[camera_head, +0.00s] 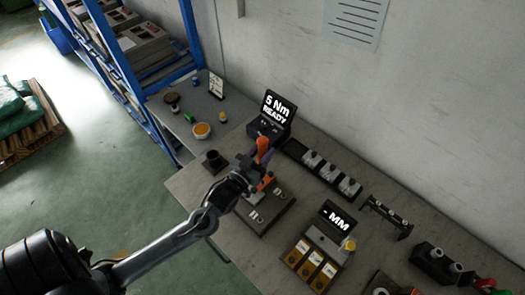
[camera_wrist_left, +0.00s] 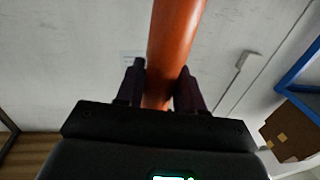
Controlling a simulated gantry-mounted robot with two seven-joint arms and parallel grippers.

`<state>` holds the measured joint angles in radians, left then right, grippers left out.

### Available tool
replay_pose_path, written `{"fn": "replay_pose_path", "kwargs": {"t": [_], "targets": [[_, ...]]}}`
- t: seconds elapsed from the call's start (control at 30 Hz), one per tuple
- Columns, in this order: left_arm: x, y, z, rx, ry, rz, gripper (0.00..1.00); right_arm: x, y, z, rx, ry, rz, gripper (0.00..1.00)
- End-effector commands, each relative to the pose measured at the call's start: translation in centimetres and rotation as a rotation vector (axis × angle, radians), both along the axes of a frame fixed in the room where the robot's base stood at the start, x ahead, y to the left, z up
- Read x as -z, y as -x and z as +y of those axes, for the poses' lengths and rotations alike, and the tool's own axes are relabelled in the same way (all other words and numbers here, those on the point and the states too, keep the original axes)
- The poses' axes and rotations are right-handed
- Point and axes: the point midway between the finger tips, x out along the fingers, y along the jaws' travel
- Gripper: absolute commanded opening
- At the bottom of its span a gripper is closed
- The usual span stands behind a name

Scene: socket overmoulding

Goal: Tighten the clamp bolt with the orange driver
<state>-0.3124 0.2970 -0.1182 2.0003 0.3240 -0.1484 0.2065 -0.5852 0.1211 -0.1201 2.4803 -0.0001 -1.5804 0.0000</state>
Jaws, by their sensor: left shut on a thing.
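The orange driver (camera_head: 263,150) stands roughly upright above the dark fixture plate (camera_head: 279,221) on the bench. My left gripper (camera_head: 257,166) is shut on the driver. In the left wrist view the orange handle (camera_wrist_left: 174,45) rises between the two dark fingers of the gripper (camera_wrist_left: 160,95). A smaller orange-red piece (camera_head: 266,182) shows just below the gripper, over the plate; I cannot tell whether it belongs to the driver or the clamp. The clamp bolt and driver tip cannot be made out. My right gripper is not in view.
A display reading "5 Nm READY" (camera_head: 277,107) stands behind the driver. A "- MM" display (camera_head: 336,217) with a tray of brown pieces (camera_head: 310,268) is to the right. A rack of metal parts (camera_head: 330,174) lies behind.

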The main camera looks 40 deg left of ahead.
Motion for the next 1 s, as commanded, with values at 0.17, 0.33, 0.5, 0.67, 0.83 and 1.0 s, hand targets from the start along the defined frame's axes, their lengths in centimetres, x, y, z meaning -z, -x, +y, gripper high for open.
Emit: {"fn": "replay_pose_path", "kwargs": {"t": [0.17, 0.33, 0.5, 0.67, 0.83, 1.0], "targets": [[-0.3, 0.0, 0.0, 0.000, 0.000, -0.002, 0.00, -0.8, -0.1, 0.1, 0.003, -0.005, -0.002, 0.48], [0.9, 0.0, 0.0, 0.000, 0.000, -0.002, 0.00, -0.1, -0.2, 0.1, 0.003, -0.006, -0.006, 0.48], [2.2, 0.0, 0.0, 0.000, 0.000, -0.003, 0.00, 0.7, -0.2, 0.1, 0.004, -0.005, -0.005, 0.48], [3.4, 0.0, 0.0, -0.001, 0.001, -0.003, 0.00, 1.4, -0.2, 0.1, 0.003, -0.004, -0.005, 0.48], [4.7, 0.0, 0.0, -0.001, 0.001, -0.003, 0.00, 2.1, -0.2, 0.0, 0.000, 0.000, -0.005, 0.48], [5.7, 0.0, 0.0, -0.001, 0.001, -0.003, 0.00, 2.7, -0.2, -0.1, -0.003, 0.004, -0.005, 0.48]]}}
